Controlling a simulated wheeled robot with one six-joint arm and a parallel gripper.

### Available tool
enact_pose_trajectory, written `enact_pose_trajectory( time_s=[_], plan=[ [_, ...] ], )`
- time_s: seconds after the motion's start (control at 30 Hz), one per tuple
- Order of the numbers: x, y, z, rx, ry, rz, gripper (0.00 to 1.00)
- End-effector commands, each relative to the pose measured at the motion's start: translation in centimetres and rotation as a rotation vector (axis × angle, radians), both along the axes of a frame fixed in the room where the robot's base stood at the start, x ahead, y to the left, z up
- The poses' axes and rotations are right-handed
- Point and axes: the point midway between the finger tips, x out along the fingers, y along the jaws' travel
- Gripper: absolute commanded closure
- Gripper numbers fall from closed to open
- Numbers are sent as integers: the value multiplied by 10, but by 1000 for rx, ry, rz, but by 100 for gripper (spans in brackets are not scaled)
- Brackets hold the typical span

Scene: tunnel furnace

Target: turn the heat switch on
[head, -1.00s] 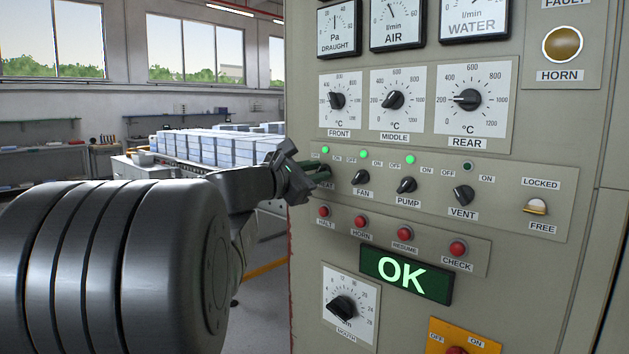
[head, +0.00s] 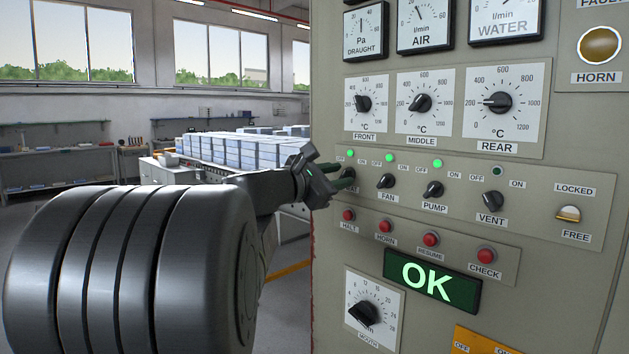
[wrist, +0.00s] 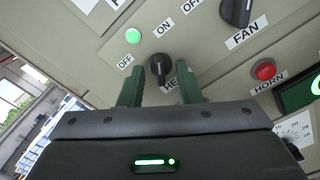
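The heat switch (wrist: 160,68) is a small black rotary knob on the cream panel. In the wrist view its handle stands near vertical, in line with the ON label above it. Its name label is partly covered by my right finger. The green lamp (wrist: 133,36) above it is lit, and it also shows lit in the head view (head: 350,152). My gripper (wrist: 161,72) has its two green fingers on either side of the knob, with narrow gaps seeming to show. In the head view my gripper (head: 346,178) is at the panel's left edge and partly hides the knob.
The fan knob (head: 386,181), pump knob (head: 433,189) and vent knob (head: 493,201) are in the same row to the right; the vent lamp (head: 497,171) is dark. Red buttons, including halt (head: 348,215), are just below. A green OK display (head: 432,279) is lower.

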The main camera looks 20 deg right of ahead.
Motion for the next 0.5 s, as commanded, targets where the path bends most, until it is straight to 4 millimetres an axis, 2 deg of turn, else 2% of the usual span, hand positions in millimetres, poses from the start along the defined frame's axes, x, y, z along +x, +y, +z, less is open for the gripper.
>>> enact_pose_trajectory(
  time_s=[0.3, 0.5],
  plan=[
    [-23, 58, 1, -1, -1, 7, 69],
    [-37, 90, 0, 1, -2, 5, 69]
  ],
)
